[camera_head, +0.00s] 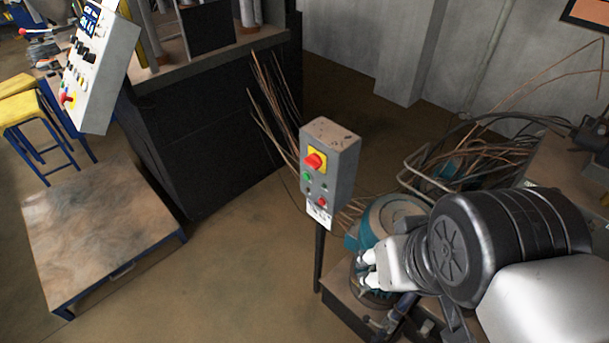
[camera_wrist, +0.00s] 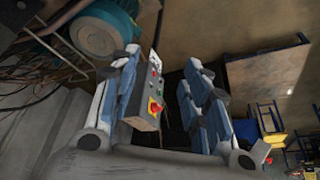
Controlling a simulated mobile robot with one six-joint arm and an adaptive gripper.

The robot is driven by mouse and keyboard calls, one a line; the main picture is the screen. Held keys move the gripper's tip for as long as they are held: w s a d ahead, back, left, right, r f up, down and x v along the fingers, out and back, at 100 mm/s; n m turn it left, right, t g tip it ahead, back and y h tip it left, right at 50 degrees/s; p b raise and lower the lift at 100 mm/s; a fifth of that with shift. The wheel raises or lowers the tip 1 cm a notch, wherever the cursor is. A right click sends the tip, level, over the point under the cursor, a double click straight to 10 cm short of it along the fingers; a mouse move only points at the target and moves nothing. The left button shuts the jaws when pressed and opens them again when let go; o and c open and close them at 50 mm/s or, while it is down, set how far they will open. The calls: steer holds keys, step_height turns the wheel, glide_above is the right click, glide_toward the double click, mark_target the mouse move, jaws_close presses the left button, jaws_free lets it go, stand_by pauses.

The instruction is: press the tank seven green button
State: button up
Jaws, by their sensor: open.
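A grey control box (camera_head: 331,165) stands on a thin post near the middle of the head view. Its face carries a green button (camera_head: 307,176), a red knob on a yellow plate (camera_head: 316,160), a red button (camera_head: 321,202) and small dark buttons. A white label (camera_head: 319,214) hangs below, too small to read. My gripper (camera_head: 364,271) is open and empty, low and right of the box, apart from it.
A larger white control panel (camera_head: 101,62) is at the upper left. Brown rods and cables (camera_head: 470,160) and a teal motor (camera_head: 377,222) lie around my arm's side. A low wooden-topped platform (camera_head: 95,225) stands at the left. The floor left of the post is clear.

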jaws_close()
stand_by(0.3)
stand_by(1.2)
